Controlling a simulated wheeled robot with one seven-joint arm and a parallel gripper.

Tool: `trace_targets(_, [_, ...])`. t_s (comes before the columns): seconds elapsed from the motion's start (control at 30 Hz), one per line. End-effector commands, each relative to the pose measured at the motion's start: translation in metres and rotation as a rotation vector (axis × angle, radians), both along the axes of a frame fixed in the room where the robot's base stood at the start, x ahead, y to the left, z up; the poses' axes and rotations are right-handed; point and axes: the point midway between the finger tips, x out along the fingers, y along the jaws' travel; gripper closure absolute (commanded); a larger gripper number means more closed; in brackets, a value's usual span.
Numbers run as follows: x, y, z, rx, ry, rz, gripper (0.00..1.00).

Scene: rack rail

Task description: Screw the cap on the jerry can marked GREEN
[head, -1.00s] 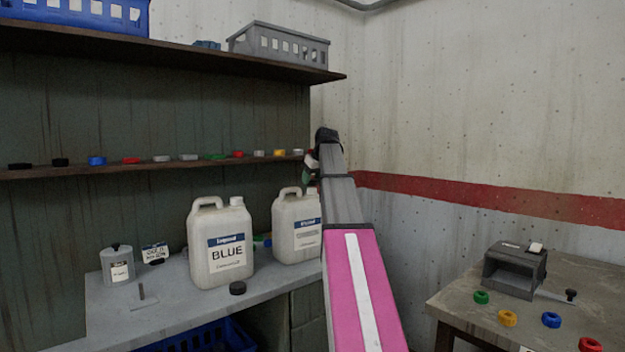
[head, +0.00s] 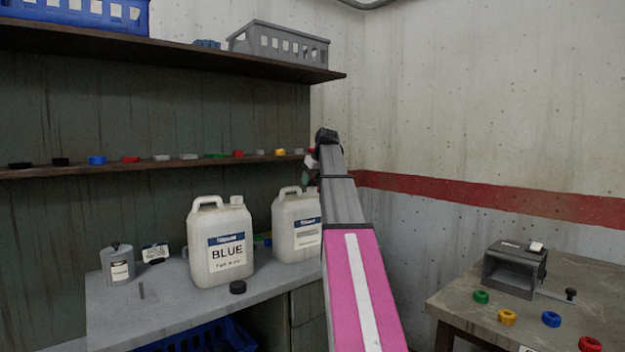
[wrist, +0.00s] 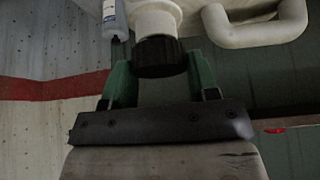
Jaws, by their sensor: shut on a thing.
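A black cap (wrist: 160,57) sits between the green fingers of my gripper (wrist: 160,70) in the wrist view, and the gripper is shut on it. The cap is against the white neck (wrist: 155,18) of a pale jerry can; I cannot tell whether its thread is engaged. In the head view my gripper (head: 309,173) is partly hidden by my arm, just above the right-hand can (head: 292,243). That can's word is not readable.
A grey canister (head: 118,266) stands at the left. Several coloured caps line the shelf (head: 80,169). The side table (head: 465,300) holds coloured rings and a dark device (head: 515,268).

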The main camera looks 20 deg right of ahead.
Motion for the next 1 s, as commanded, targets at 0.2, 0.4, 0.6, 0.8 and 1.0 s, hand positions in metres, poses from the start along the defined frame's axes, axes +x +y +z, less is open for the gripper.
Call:
trace_targets(0.2, [-0.0002,0.0001,-0.0040,0.000,0.000,0.000,0.68])
trace_targets(0.4, [-0.0001,0.0001,-0.0072,0.000,-0.001,0.000,0.68])
trace_targets(0.6, [-0.0001,0.0001,-0.0102,0.000,-0.001,0.000,0.68])
trace_targets(0.8, [0.0000,0.0000,-0.0106,0.000,-0.001,0.000,0.68])
trace_targets(1.0, [0.0000,0.0000,-0.0106,0.000,0.000,0.000,0.68])
